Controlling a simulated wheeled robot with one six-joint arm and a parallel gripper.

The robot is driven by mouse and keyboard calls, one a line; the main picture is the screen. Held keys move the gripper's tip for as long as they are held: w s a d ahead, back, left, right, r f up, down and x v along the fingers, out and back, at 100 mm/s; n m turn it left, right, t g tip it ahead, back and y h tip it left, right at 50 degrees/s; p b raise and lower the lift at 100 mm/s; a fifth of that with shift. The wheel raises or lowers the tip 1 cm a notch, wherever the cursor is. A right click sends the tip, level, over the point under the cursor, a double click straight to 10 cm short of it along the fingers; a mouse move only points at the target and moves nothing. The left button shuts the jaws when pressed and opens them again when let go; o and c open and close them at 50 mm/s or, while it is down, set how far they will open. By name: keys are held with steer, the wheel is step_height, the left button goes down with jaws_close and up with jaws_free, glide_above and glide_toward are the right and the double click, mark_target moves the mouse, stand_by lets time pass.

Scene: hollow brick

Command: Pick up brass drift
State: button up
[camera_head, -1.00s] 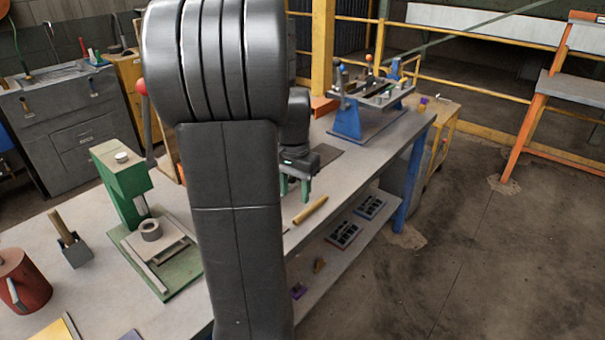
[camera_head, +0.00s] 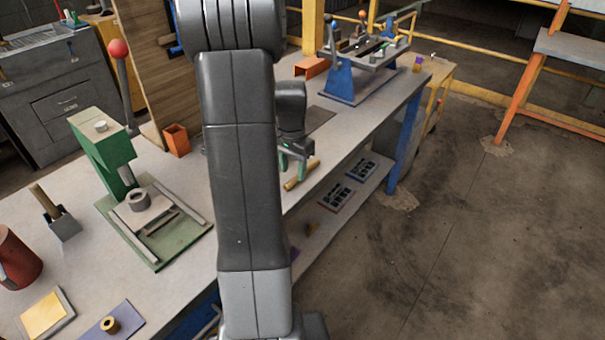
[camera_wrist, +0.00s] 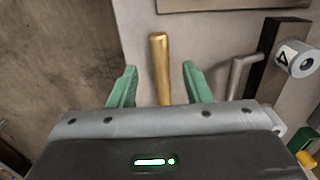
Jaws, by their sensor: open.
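The brass drift is a gold-coloured rod (camera_head: 301,175) lying on the workbench top near its front edge, right beside my gripper. My gripper (camera_head: 295,165) has green fingers and is low over the bench, partly hidden behind my own arm in the head view. In the wrist view the drift (camera_wrist: 160,68) points away from me, between the two open fingers of my gripper (camera_wrist: 160,88). There is a gap on each side of it. The near end of the drift is hidden behind the gripper body.
In the wrist view a grey bent rod (camera_wrist: 243,75) and a dark block with a roll (camera_wrist: 290,62) are right of the drift. A green press (camera_head: 110,160) stands on the bench (camera_head: 205,255) at left. A blue-ended fixture (camera_head: 345,75) is at the back.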

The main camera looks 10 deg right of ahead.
mark_target(293, 180)
step_height(293, 180, down, 4)
steer(key=shift+a+r, duration=0.1)
steer(key=shift+r, duration=0.1)
jaws_close()
